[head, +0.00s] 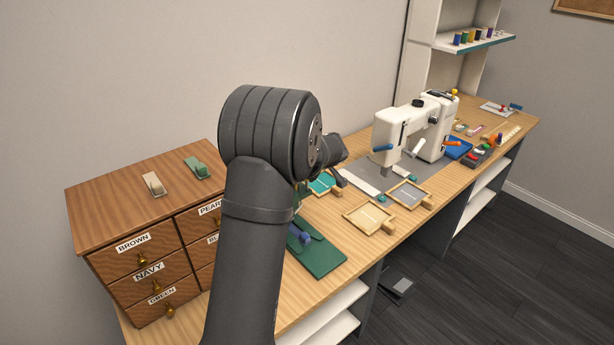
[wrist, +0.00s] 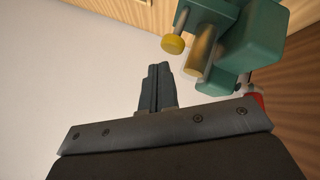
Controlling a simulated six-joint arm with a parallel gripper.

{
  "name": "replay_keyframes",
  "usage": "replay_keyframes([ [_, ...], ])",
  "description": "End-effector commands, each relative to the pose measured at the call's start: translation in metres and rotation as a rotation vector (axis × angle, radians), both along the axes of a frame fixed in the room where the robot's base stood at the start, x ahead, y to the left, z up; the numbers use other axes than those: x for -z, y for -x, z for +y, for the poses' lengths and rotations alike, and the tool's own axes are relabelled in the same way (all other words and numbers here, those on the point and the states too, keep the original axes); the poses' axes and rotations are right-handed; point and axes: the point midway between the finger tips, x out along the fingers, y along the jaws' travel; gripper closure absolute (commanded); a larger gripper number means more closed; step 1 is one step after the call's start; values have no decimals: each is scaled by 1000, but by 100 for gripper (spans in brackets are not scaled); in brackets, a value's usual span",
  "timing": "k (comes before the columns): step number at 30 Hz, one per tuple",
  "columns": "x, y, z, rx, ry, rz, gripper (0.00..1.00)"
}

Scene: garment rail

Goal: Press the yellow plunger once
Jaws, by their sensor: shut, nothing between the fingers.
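The yellow plunger (wrist: 173,43) shows in the wrist view as a round yellow cap on a short stem. It is joined to a teal-green body (wrist: 258,38) with a thick brass-coloured cylinder (wrist: 201,52) beside the cap. My gripper (wrist: 157,68) is shut and empty. In the wrist view its fingertips appear just below and left of the yellow cap, with a gap between them. I cannot tell the depth of that gap. In the head view my arm hides part of the bench, and I cannot make out the plunger there.
A white sewing machine (head: 412,130) stands on the bench to the right. Wooden frames (head: 369,219) and a green folder (head: 318,254) lie near the front edge. A labelled drawer cabinet (head: 110,212) stands at the left. A small red part (wrist: 256,98) shows below the teal body.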

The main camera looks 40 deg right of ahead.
Motion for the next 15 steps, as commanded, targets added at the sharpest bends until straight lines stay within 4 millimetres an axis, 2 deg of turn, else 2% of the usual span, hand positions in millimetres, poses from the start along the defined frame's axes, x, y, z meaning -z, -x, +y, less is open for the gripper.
replay_keyframes([
  [15,9,0,0,1,0,1,100],
])
